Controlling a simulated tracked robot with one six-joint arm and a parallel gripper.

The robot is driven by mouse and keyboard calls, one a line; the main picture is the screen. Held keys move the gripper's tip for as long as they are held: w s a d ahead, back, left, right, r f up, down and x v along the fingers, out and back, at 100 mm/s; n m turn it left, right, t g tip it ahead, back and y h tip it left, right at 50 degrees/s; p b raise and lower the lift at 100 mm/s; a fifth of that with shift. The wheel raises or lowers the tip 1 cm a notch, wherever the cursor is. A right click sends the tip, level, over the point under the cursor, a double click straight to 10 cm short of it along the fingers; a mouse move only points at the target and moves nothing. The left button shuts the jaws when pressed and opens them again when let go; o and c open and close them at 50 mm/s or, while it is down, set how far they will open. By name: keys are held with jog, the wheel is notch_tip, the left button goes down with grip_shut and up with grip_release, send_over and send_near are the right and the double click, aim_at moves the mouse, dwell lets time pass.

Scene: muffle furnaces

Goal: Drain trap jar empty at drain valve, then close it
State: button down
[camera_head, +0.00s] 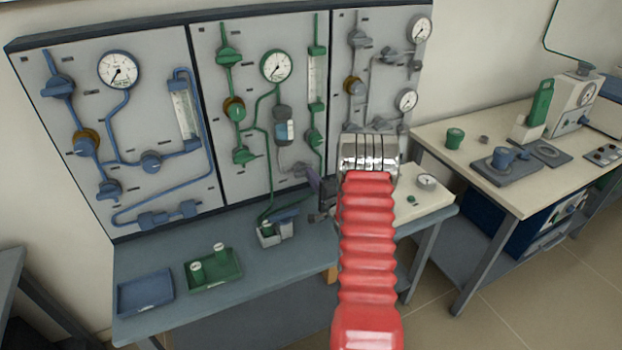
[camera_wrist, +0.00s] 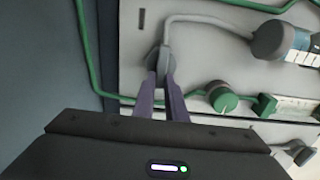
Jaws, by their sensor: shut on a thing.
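The trap jar (camera_head: 284,128) hangs on the middle panel, a grey-capped vessel with a pale label. It also shows in the wrist view (camera_wrist: 285,40). I cannot tell how much liquid is in it. A grey tube runs from it to the grey drain valve (camera_head: 299,170), low on the panel. My gripper (camera_head: 314,180) reaches in from the right at this valve. In the wrist view my gripper's purple fingers (camera_wrist: 162,80) are shut on the valve's grey handle (camera_wrist: 157,57). The fingers partly hide the handle, so its exact turn is unclear.
A small grey container (camera_head: 268,238) stands on the bench below the valve, with a green line leading down to it. A green tray (camera_head: 228,282) with two small jars and a blue tray (camera_head: 146,293) lie left. A green valve (camera_wrist: 222,98) is close to my fingers.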

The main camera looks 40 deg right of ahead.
jog(key=c, duration=1.8)
grip_release()
jog(key=shift+f, duration=0.1)
jog(key=v, duration=1.3)
jog(key=shift+s, duration=0.4)
jog(key=shift+w+a, duration=0.1)
